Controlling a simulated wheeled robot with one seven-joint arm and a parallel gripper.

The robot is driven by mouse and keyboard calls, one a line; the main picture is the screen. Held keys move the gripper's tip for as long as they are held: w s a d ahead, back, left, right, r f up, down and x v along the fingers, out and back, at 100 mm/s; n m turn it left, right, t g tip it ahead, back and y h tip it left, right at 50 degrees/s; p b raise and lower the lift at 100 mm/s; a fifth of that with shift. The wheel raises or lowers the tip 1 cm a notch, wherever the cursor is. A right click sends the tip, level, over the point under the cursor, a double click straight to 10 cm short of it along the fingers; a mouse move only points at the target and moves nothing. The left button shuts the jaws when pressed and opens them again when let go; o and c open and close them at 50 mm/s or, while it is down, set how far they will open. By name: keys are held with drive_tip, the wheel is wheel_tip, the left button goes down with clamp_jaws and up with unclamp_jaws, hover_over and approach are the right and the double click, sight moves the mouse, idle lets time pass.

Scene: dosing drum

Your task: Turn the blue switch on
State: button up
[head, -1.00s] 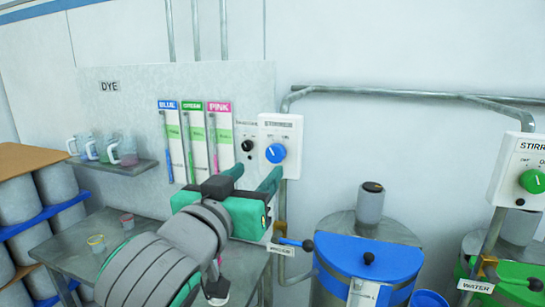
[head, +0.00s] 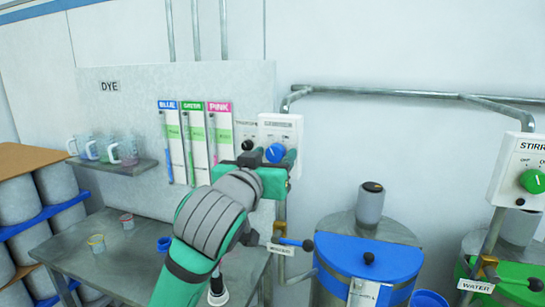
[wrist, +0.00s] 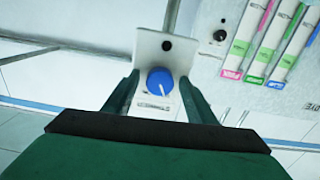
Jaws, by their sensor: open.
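The blue switch (head: 275,152) is a round knob on a white control box (head: 291,130) at the right end of the dye panel. It also shows in the wrist view (wrist: 160,81), with a pale pointer line on its face. My gripper (head: 274,155) is open in front of the box. In the wrist view my gripper's fingers (wrist: 157,95) stand on either side of the knob, spread wider than it. I cannot tell whether the fingertips reach past the knob's face. In the head view the lower part of the box is hidden behind my gripper.
A small black knob (head: 247,145) is just left of the box. Dye tubes hang on the panel under blue, green and pink labels (head: 193,106). A blue drum (head: 370,260) and a green stirrer switch (head: 532,181) are to the right. A metal table (head: 125,250) is below left.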

drive_tip(key=c, duration=1)
drive_tip(key=shift+c, duration=0.2)
drive_tip(key=m, duration=1.1)
drive_tip(key=shift+m, duration=0.4)
